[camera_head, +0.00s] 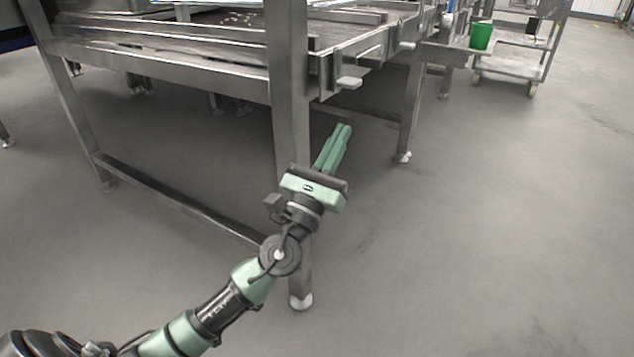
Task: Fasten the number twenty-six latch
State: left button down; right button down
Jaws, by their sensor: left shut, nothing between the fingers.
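My left gripper (345,128) is in the middle of the head view, with green fingers pressed together and nothing between them. It points up and to the right, below the corner of a steel machine frame. A small metal latch handle (349,83) sticks out from the frame's corner, above the fingertips and apart from them. Another similar metal piece (407,46) sits farther along the same side. I cannot read a number on either, so I cannot tell which is number twenty-six. My right gripper is not in view.
The steel frame (160,70) stands on legs; its near leg (290,130) is right behind my left arm. A green bucket (481,36) stands on a surface at the back right, near a wheeled cart (510,69). The grey floor (480,220) on the right is clear.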

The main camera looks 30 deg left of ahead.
pick_arm(q)
jog(key=v, duration=0.9)
jog(key=shift+s+r, duration=0.2)
jog(key=shift+s, duration=0.15)
jog(key=shift+b, duration=0.3)
